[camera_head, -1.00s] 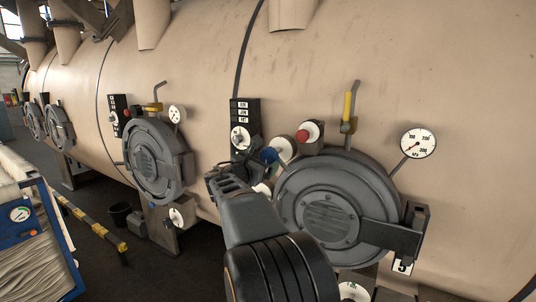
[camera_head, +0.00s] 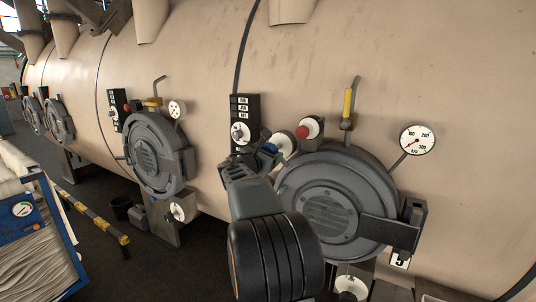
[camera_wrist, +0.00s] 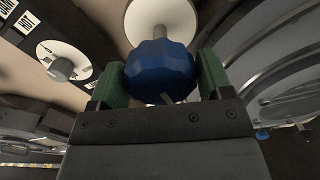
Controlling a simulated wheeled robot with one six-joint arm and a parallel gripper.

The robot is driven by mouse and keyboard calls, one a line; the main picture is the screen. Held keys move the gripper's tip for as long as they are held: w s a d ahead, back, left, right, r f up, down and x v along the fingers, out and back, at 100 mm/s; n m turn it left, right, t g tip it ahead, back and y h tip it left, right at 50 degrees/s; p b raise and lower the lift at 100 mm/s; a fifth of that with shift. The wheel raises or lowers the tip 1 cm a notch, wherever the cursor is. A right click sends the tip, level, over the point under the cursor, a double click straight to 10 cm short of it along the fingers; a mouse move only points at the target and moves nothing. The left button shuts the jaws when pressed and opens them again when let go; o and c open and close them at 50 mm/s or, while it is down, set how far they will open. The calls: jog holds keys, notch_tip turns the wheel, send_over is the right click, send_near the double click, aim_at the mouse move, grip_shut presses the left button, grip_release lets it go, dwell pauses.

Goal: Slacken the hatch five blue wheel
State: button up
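The hatch five blue wheel (camera_wrist: 160,70) is a dark blue faceted knob in front of a white disc (camera_wrist: 160,22). In the head view the wheel (camera_head: 268,147) is partly hidden behind my gripper (camera_head: 252,160), left of the round hatch door (camera_head: 330,207) with the 5 plate (camera_head: 400,260). In the wrist view my gripper's green fingers (camera_wrist: 162,80) stand on either side of the wheel. No clear gap shows between fingers and wheel, but I cannot tell whether they press on it.
A red knob (camera_head: 307,130) on a white disc sits just right of the blue wheel. A black panel (camera_head: 243,120) with a white dial is at its left. A yellow-handled lever (camera_head: 348,105) and a pressure gauge (camera_head: 417,140) are above the hatch.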

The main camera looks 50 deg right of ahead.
jog(key=c, duration=0.5)
